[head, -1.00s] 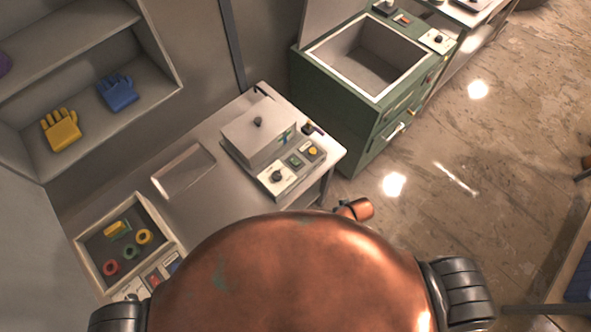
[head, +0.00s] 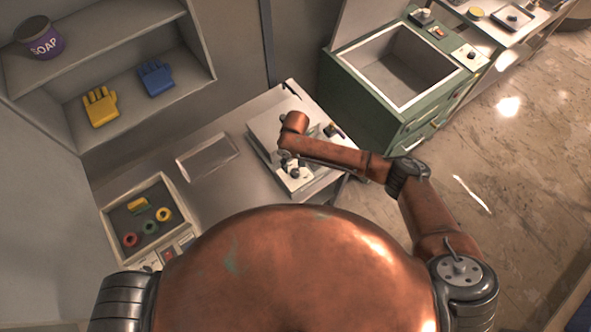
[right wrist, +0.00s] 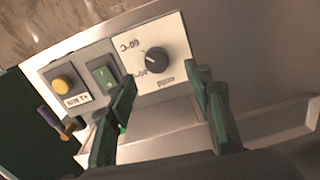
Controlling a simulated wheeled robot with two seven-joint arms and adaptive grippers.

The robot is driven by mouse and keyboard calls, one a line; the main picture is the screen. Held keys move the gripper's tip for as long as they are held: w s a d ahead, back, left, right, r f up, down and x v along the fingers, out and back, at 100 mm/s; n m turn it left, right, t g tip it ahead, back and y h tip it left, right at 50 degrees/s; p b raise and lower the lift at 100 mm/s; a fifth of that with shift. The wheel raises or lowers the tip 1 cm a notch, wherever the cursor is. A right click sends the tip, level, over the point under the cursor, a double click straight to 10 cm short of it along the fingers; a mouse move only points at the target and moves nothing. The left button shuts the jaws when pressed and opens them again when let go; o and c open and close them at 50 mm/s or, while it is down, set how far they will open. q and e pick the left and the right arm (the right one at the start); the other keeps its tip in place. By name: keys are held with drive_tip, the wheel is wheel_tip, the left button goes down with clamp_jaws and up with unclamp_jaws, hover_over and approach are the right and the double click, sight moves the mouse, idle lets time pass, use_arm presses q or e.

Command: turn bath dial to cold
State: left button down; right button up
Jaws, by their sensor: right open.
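The bath dial is a black round knob (right wrist: 157,59) on a white panel (right wrist: 176,40) marked 60°C, another number and "cold". Its pale pointer mark appears turned toward the 60°C side. In the head view the panel (head: 291,183) is at the front of the bath unit, partly covered by my right arm. My right gripper (right wrist: 161,77) is open in the right wrist view. Its green fingers are spread to either side below the dial, apart from it. In the head view the right gripper (head: 288,160) is small, over the unit. My left gripper is out of view.
Beside the dial are a green switch (right wrist: 103,77) and a yellow button (right wrist: 62,84). A tray of coloured rings (head: 109,218) is at the bench's left. A green cabinet with an open basin (head: 345,85) stands behind right. Gloves and soap sit on shelves.

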sight(295, 172)
drive_tip(key=shift+w+d+f, duration=0.2)
drive_tip(key=shift+f, duration=0.2)
wheel_tip(295, 172, down, 7)
drive_tip(key=shift+r, duration=0.1)
drive_tip(key=shift+c, duration=0.3)
drive_tip(key=c, duration=1.1)
